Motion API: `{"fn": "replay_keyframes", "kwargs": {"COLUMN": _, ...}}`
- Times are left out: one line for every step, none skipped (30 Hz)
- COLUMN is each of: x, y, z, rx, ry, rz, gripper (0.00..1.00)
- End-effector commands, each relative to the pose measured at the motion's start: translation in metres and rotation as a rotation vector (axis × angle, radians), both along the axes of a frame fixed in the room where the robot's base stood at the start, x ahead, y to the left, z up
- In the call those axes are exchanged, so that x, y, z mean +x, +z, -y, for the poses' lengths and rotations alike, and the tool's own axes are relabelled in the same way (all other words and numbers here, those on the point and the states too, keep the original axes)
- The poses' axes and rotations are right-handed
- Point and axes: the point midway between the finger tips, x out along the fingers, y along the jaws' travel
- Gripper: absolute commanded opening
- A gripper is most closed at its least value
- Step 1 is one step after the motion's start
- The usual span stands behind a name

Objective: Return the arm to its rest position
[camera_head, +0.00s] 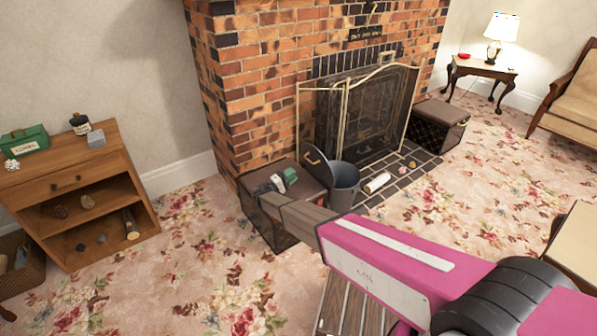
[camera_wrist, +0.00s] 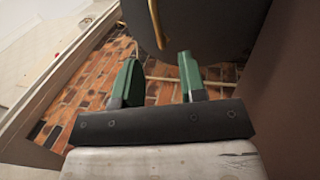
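My gripper (camera_head: 283,180) is at the end of my outstretched arm, in front of the fireplace. In the head view it appears over the dark box at the hearth's left end, beside the grey bucket; I cannot tell whether it touches the box. In the wrist view the two green fingers of my gripper (camera_wrist: 160,76) stand apart with nothing held between them. Beyond the fingertips is a dark round surface (camera_wrist: 200,25) with a gold handle.
The dark box (camera_head: 268,226), grey bucket (camera_head: 343,190) and its leaning lid (camera_head: 317,160) crowd my gripper. A white roll (camera_head: 377,183) lies on the hearth. The brick fireplace (camera_head: 255,90) stands behind. A wooden shelf unit (camera_head: 75,180) is left. Flowered carpet (camera_head: 180,285) is open at lower left.

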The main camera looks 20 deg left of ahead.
Motion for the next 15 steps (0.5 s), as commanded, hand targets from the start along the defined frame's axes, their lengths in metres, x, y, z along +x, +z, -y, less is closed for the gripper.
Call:
{"fn": "replay_keyframes", "kwargs": {"x": -0.0043, "y": -0.0018, "z": -0.0038, "rx": 0.000, "ry": 0.001, "rz": 0.000, "gripper": 0.38}}
{"fn": "replay_keyframes", "kwargs": {"x": -0.0061, "y": -0.0026, "z": -0.0052, "rx": 0.000, "ry": 0.001, "rz": -0.001, "gripper": 0.38}}
{"fn": "replay_keyframes", "kwargs": {"x": -0.0080, "y": -0.0034, "z": -0.0064, "rx": 0.000, "ry": 0.001, "rz": -0.001, "gripper": 0.38}}
{"fn": "replay_keyframes", "kwargs": {"x": -0.0091, "y": -0.0039, "z": -0.0071, "rx": 0.000, "ry": 0.001, "rz": -0.001, "gripper": 0.38}}
{"fn": "replay_keyframes", "kwargs": {"x": -0.0100, "y": -0.0041, "z": -0.0077, "rx": 0.001, "ry": 0.000, "rz": -0.001, "gripper": 0.38}}
{"fn": "replay_keyframes", "kwargs": {"x": -0.0107, "y": -0.0045, "z": -0.0081, "rx": 0.001, "ry": 0.000, "rz": -0.001, "gripper": 0.38}}
{"fn": "replay_keyframes", "kwargs": {"x": -0.0111, "y": -0.0046, "z": -0.0084, "rx": 0.001, "ry": 0.000, "rz": -0.001, "gripper": 0.38}}
{"fn": "replay_keyframes", "kwargs": {"x": -0.0112, "y": -0.0046, "z": -0.0085, "rx": 0.001, "ry": 0.000, "rz": -0.001, "gripper": 0.38}}
{"fn": "replay_keyframes", "kwargs": {"x": -0.0114, "y": -0.0047, "z": -0.0085, "rx": 0.001, "ry": 0.000, "rz": -0.001, "gripper": 0.38}}
{"fn": "replay_keyframes", "kwargs": {"x": -0.0114, "y": -0.0047, "z": -0.0085, "rx": 0.001, "ry": 0.000, "rz": -0.001, "gripper": 0.38}}
{"fn": "replay_keyframes", "kwargs": {"x": -0.0113, "y": -0.0045, "z": -0.0084, "rx": 0.001, "ry": 0.000, "rz": -0.001, "gripper": 0.38}}
{"fn": "replay_keyframes", "kwargs": {"x": -0.0113, "y": -0.0045, "z": -0.0084, "rx": 0.001, "ry": 0.000, "rz": -0.001, "gripper": 0.38}}
{"fn": "replay_keyframes", "kwargs": {"x": -0.0113, "y": -0.0045, "z": -0.0084, "rx": 0.001, "ry": 0.000, "rz": -0.001, "gripper": 0.38}}
{"fn": "replay_keyframes", "kwargs": {"x": -0.0113, "y": -0.0045, "z": -0.0084, "rx": 0.001, "ry": 0.000, "rz": -0.001, "gripper": 0.38}}
{"fn": "replay_keyframes", "kwargs": {"x": -0.0112, "y": -0.0044, "z": -0.0085, "rx": 0.001, "ry": 0.000, "rz": -0.001, "gripper": 0.38}}
